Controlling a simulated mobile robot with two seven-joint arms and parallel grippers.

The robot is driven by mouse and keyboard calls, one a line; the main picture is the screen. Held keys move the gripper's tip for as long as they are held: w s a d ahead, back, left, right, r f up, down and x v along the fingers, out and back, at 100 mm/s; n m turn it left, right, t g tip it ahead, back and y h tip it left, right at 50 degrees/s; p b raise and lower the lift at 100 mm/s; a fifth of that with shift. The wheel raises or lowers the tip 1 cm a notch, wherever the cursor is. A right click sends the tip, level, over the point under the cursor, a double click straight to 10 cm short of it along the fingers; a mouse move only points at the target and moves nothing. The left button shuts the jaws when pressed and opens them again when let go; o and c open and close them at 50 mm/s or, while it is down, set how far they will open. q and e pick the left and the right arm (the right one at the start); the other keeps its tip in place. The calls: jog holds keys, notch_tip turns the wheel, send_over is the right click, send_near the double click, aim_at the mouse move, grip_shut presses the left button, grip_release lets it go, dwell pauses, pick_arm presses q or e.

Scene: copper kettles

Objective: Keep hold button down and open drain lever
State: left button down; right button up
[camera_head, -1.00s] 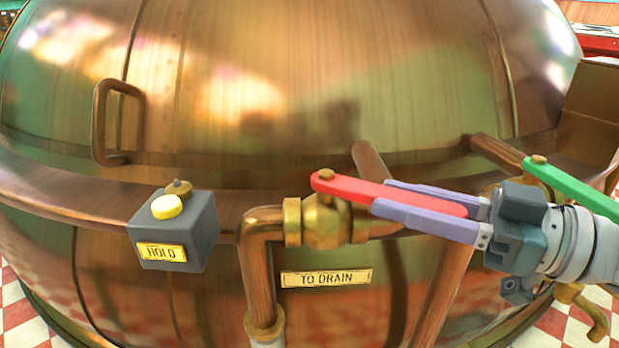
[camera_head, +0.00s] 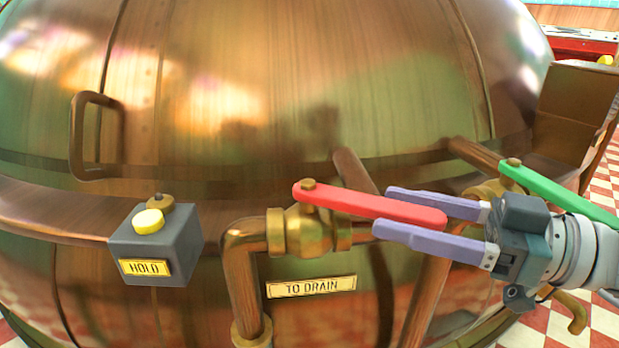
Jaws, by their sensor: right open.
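The grey hold box with its yellow button (camera_head: 148,221) and a HOLD label is mounted on the kettle at the left. Nothing touches the button. The red drain lever (camera_head: 370,204) lies roughly level on a brass valve (camera_head: 305,232), above the TO DRAIN plate (camera_head: 311,286). Its free end points right. My right gripper (camera_head: 400,211) is open, with its two purple fingers pointing left, one above and one below the lever's free end in the picture. I cannot tell whether they touch the lever. My left gripper is not in view.
The large copper kettle (camera_head: 270,100) fills the view, with a bar handle (camera_head: 82,135) at the left. A green lever (camera_head: 560,193) sits just behind and right of my right gripper. Copper pipes run below the valve. Checkered floor shows at the right.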

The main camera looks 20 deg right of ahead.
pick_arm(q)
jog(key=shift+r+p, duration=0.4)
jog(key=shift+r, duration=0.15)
pick_arm(e)
jog(key=v, duration=0.7)
jog(key=shift+s+d, duration=0.15)
jog(key=shift+d, duration=0.15)
jog(key=shift+c, duration=0.2)
